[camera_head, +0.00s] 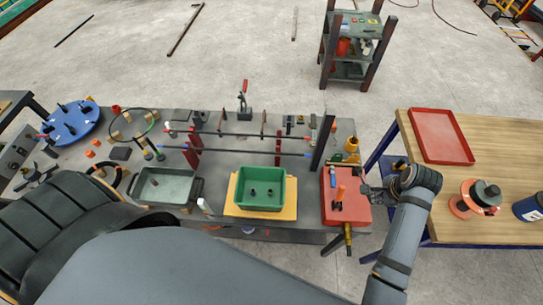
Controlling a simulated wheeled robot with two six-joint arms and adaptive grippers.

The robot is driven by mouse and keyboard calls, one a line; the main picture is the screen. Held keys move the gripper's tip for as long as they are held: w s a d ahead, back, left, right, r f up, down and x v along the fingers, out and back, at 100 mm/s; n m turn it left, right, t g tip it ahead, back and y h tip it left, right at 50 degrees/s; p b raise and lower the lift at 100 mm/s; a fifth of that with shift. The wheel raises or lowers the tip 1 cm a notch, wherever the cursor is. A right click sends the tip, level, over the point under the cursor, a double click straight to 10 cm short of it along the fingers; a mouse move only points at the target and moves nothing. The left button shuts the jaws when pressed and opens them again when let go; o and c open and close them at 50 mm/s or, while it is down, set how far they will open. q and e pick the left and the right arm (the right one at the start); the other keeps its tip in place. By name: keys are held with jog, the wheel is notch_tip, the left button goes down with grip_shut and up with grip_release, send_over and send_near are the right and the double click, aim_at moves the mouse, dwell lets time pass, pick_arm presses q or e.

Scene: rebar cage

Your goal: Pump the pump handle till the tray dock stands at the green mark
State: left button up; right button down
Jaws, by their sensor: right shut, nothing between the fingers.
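A red block (357,213), which looks like the pump body, sits at the right end of the grey workbench. An upright orange grip (340,192) on it looks like the pump handle. My right gripper (366,190) is shut and empty, just right of the orange grip at the block's right edge; I cannot tell whether it touches the block. A green tray (261,174) holding small dark pieces rests on a yellow board (232,207), perhaps the tray dock. I cannot make out the green mark. My left arm fills the lower left; its gripper is out of view.
A grey tray (165,170) stands left of the green one. Rods on red posts (193,150) and a dark upright post (322,142) rise behind. At right, a wooden table (495,150) carries a red tray (441,112) and a spool (475,198).

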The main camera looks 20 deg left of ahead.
jog(key=shift+f, duration=0.1)
jog(key=shift+s+d+f, duration=0.15)
jog(key=shift+s+f, duration=0.2)
jog(key=shift+f, duration=0.25)
jog(key=shift+s+d+f+p, duration=0.1)
jog(key=shift+s+f+p, duration=0.25)
jog(key=shift+f, duration=0.4)
jog(key=shift+s+f, duration=0.2)
jog(key=shift+f, duration=0.45)
